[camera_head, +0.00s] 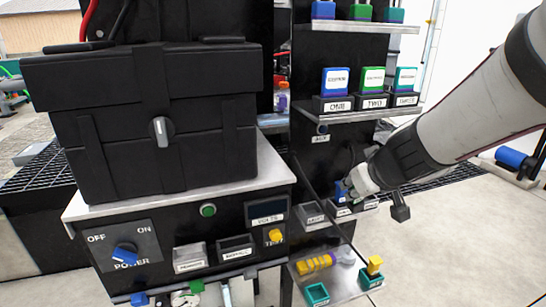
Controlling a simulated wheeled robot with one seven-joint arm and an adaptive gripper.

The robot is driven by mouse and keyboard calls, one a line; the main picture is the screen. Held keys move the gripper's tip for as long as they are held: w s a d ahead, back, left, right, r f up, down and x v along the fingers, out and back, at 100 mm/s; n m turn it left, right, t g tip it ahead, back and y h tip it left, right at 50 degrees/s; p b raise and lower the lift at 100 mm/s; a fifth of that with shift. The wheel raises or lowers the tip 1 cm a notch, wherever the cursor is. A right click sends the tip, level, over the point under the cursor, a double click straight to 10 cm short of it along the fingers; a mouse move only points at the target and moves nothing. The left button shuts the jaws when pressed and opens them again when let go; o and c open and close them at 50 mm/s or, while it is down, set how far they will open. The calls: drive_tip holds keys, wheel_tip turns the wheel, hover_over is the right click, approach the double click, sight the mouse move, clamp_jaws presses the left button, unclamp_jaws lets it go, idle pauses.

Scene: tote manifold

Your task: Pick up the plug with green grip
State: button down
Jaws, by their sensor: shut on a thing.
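My gripper (347,188) is at the right of the black panel, just above the small labelled trays on the lower shelf. It is shut on a small piece that shows blue (341,192); the fingers hide most of it, and its shape is unclear. No plug with a green grip can be made out for certain. A small green part (196,286) shows at the bottom edge, below the power panel, partly cut off. A green block (373,79) stands in the holder marked TWO, between a blue block (336,82) and a teal block (405,80).
A large black case (205,120) stands on the metal-topped bench at left. The power panel has a blue knob (125,254). A yellow-topped plug (374,265) and a yellow-orange cylinder (315,263) are on the bottom shelf by a teal holder (316,294).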

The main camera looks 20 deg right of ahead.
drive_tip(key=shift+s+a, duration=0.5)
drive_tip(key=shift+a, duration=0.15)
drive_tip(key=s+a+r+g+y+p, duration=0.2)
drive_tip(key=s+a+p, duration=0.2)
drive_tip(key=s+a, duration=0.1)
drive_tip(key=shift+a+m, duration=0.4)
drive_tip(key=shift+a, duration=0.1)
drive_tip(key=shift+s, duration=0.1)
idle(0.4)
